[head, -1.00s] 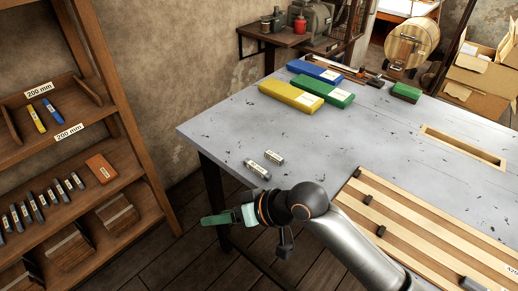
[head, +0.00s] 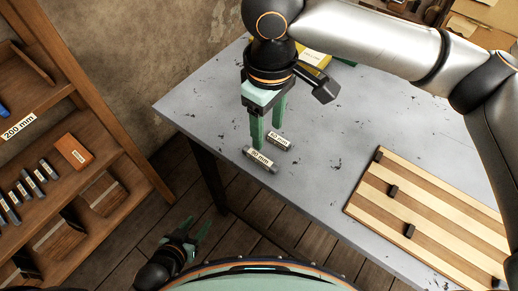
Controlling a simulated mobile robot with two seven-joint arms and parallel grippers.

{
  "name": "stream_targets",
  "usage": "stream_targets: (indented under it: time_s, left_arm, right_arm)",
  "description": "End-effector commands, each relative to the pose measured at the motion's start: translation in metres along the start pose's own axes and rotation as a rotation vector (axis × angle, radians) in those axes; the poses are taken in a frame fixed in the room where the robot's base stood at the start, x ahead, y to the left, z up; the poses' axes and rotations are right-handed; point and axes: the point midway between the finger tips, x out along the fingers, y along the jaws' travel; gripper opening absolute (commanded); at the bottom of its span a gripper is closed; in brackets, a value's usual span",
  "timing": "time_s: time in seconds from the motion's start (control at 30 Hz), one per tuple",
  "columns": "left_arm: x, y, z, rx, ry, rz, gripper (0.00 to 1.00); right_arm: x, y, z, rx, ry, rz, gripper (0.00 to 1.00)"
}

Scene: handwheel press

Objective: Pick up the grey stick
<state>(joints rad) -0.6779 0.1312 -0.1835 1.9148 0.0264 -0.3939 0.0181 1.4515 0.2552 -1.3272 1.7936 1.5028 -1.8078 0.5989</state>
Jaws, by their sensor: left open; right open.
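Two short grey sticks with white labels lie on the grey table near its left edge. The nearer stick (head: 260,160) looks a little longer; the other stick (head: 279,141) lies just behind it to the right. My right gripper (head: 267,137) points down over them, open and empty, its fingertips close to the sticks; I cannot tell its exact height. More grey sticks (head: 39,171) stand on the shelf at the left. My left gripper (head: 199,227) is open and empty, low in front of the table, over the floor.
A striped wooden board (head: 430,215) with dark pegs lies on the right of the table (head: 330,185). A yellow box (head: 316,55) is partly hidden behind my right arm. The wooden shelf (head: 140,160) holds an orange box (head: 73,152). The table between sticks and board is clear.

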Motion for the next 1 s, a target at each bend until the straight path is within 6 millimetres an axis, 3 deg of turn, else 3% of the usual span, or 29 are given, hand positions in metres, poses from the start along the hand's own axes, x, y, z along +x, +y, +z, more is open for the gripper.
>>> stream_targets:
  time_s: [0.2,0.47,0.7,1.0]
  left_arm:
    - [0.001,0.001,0.003,-0.001,-0.003,0.001,0.50]
    - [0.001,0.001,0.004,0.000,-0.004,0.001,0.50]
    - [0.002,0.001,0.004,0.000,-0.004,0.001,0.50]
    - [0.002,0.001,0.004,0.000,-0.003,0.001,0.50]
  right_arm:
    - [0.041,-0.001,0.000,-0.002,-0.001,-0.003,0.57]
    - [0.063,0.000,0.000,-0.001,0.002,-0.003,0.57]
    - [0.098,0.001,0.001,-0.002,0.001,-0.003,0.57]
    - [0.110,0.001,0.000,-0.003,0.004,-0.002,0.57]
